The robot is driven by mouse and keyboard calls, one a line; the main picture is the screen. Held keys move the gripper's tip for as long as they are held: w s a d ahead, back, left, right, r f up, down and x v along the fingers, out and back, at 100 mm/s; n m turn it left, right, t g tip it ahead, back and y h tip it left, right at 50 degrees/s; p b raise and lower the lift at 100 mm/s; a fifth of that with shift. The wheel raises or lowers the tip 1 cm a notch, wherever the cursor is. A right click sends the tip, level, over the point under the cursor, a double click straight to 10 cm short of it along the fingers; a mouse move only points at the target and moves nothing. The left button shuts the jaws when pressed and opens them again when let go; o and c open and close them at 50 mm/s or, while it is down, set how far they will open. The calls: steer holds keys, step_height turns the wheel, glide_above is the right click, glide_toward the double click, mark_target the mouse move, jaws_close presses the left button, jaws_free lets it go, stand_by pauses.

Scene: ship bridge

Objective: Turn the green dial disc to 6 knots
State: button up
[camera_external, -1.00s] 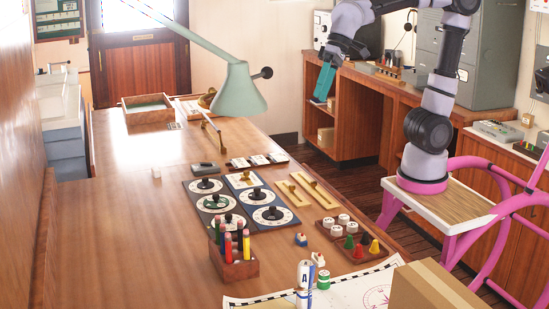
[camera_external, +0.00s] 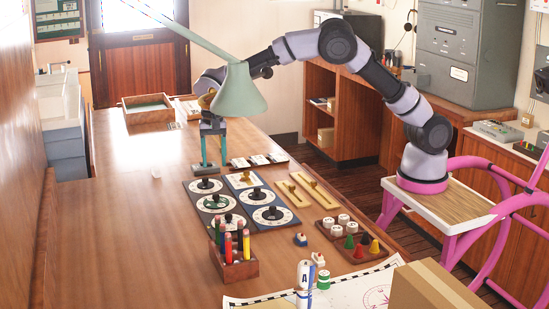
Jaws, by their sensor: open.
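The green dial disc (camera_external: 215,203), with a dark knob and a pale numbered ring, is in the left column of the dial panel on the desk. Its numbers are too small to read. My gripper (camera_external: 213,166) points down with its two teal fingers apart and nothing between them. It is beyond the dial panel, behind the green disc in this view and apart from it. The lamp shade hides part of my wrist.
Other black-knobbed dials (camera_external: 271,214) surround the green disc. A green desk lamp (camera_external: 240,92) hangs close to my wrist. A wooden pen holder (camera_external: 234,268) stands in front of the panel, and brass sliders (camera_external: 287,193) lie to its right. The desk's left side is mostly clear.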

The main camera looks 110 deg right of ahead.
mark_target(216, 195)
step_height(216, 195, down, 11)
steer(key=shift+f, duration=0.1)
stand_by(0.4)
jaws_close()
